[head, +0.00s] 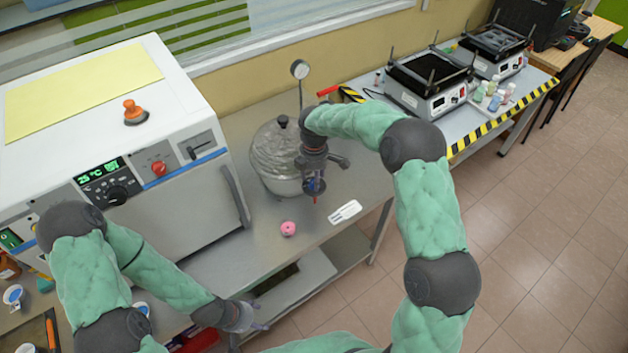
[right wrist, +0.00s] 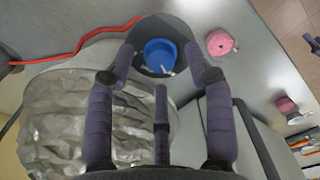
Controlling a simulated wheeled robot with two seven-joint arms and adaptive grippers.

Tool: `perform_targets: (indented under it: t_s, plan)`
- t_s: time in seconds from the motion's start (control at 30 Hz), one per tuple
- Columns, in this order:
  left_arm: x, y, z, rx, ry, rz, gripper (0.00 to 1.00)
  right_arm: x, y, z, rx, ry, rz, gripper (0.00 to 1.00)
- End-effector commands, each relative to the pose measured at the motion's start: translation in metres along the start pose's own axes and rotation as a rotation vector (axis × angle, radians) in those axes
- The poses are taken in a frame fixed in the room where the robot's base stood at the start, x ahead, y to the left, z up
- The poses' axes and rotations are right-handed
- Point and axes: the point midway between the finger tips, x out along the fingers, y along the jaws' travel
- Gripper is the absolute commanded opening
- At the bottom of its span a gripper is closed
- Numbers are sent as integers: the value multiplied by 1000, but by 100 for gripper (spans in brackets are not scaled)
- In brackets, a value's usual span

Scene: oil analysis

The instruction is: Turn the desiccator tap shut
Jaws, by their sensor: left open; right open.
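The desiccator (head: 275,155) is a clear, crinkled dome with a dark knob on top, standing on the metal bench; it fills the lower left of the right wrist view (right wrist: 70,120). My right gripper (head: 314,188) is beside its right side, pointing down, open. In the right wrist view a round blue part (right wrist: 158,55) with a small white piece lies between the fingertips, apart from them as far as I see. It may be the tap; I cannot tell its turn position. A grey side piece (head: 340,160) shows behind the gripper. My left gripper (head: 245,318) is open and empty, low in front of the bench.
A gauge (head: 300,69) stands behind the desiccator. A white oven (head: 110,110) is on the left. A red hose (right wrist: 80,46) crosses the bench.

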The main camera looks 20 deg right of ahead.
Motion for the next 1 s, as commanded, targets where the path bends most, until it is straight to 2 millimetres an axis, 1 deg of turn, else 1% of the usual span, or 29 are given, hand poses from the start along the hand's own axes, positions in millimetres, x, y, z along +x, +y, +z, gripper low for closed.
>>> perform_targets:
  t_s: [0.03, 0.17, 0.47, 0.5, 0.57, 0.6, 0.67, 0.7, 1.0]
  plan:
    - [1, 0, 0, 0, 0, 0, 63, 6, 0, 0, 0, 0, -2, 53]
    - [1, 0, 0, 0, 0, 0, 63, 13, 0, 0, -1, -1, -2, 53]
    - [1, 0, 0, 0, 0, 0, 63, 15, 0, 0, -1, 0, 0, 53]
    - [1, 0, 0, 0, 0, 0, 63, 15, 0, 0, -1, 0, 0, 48]
    - [1, 0, 0, 0, 0, 0, 63, 15, 0, 0, -1, 0, 0, 31]
    - [1, 0, 0, 0, 0, 0, 63, 15, 0, 0, 0, 0, 0, 20]
    - [1, 0, 0, 0, 0, 0, 63, 15, 0, 0, 0, 0, 0, 3]
    - [1, 0, 0, 0, 0, 0, 63, 15, 0, 0, 0, 0, 0, 0]
    - [1, 0, 0, 0, 0, 0, 63, 15, 0, 0, 18, 0, 0, 0]
